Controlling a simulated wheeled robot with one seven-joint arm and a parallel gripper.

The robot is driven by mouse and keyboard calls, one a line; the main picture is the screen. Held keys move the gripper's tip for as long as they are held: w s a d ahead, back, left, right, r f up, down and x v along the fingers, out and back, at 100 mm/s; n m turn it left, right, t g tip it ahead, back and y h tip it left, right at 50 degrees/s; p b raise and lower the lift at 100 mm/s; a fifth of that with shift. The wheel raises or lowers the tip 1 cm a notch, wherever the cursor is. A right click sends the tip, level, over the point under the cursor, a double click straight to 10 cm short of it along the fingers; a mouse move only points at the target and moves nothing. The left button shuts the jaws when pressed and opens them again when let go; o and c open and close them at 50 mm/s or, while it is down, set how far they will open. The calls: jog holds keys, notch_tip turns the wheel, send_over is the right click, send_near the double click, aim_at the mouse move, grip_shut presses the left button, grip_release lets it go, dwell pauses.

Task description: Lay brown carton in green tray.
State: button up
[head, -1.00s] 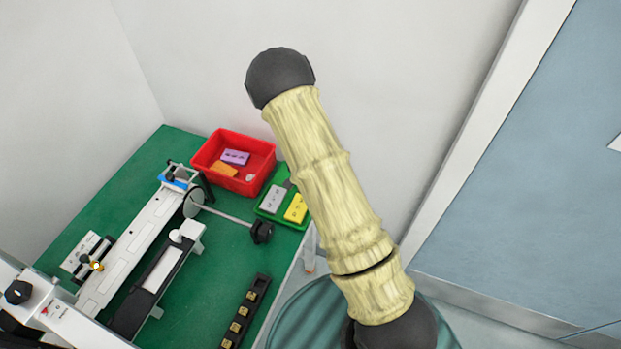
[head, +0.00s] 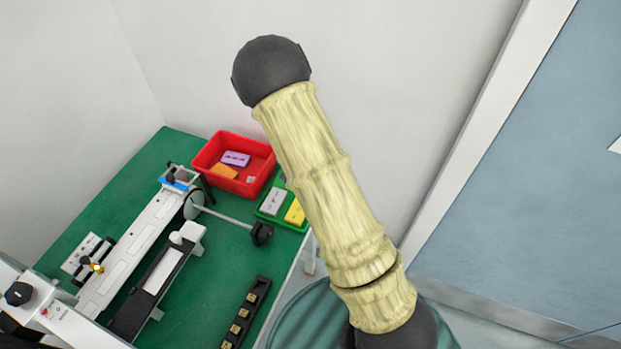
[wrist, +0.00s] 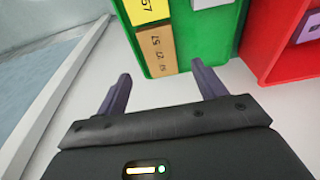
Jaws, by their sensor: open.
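The brown carton (wrist: 157,50) lies inside the green tray (wrist: 207,38) in the wrist view, at the tray's near end, beside a yellow carton (wrist: 146,10). In the head view my arm hides it, and only part of the green tray (head: 279,221) shows. My gripper (wrist: 161,70) is open with nothing between its fingers. Its fingertips point toward the tray's near end, one on either side of the brown carton in the picture, and appear apart from it. My gripper is hidden in the head view.
The tray also holds a grey carton (head: 272,201). A red bin (head: 231,184) with purple and orange cartons stands close beside the tray. The coder machine (head: 140,240) with a rod and black knob (head: 262,234) stands left of it. A wall rises behind.

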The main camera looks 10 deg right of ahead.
jog(key=v, duration=1.1)
jog(key=shift+r+p, duration=0.3)
jog(key=shift+r, duration=0.1)
jog(key=shift+s, duration=0.1)
jog(key=s+d+r+n, duration=0.1)
jog(key=s+r+n, duration=0.2)
jog(key=s, duration=0.5)
jog(key=s+d+r+n+y, duration=0.1)
jog(key=s+r+n, duration=0.2)
jog(key=s, duration=0.6)
jog(key=shift+s+r+n+t, duration=0.25)
jog(key=shift+r+n+t, duration=0.1)
jog(key=shift+n, duration=0.25)
jog(key=shift+d, duration=0.15)
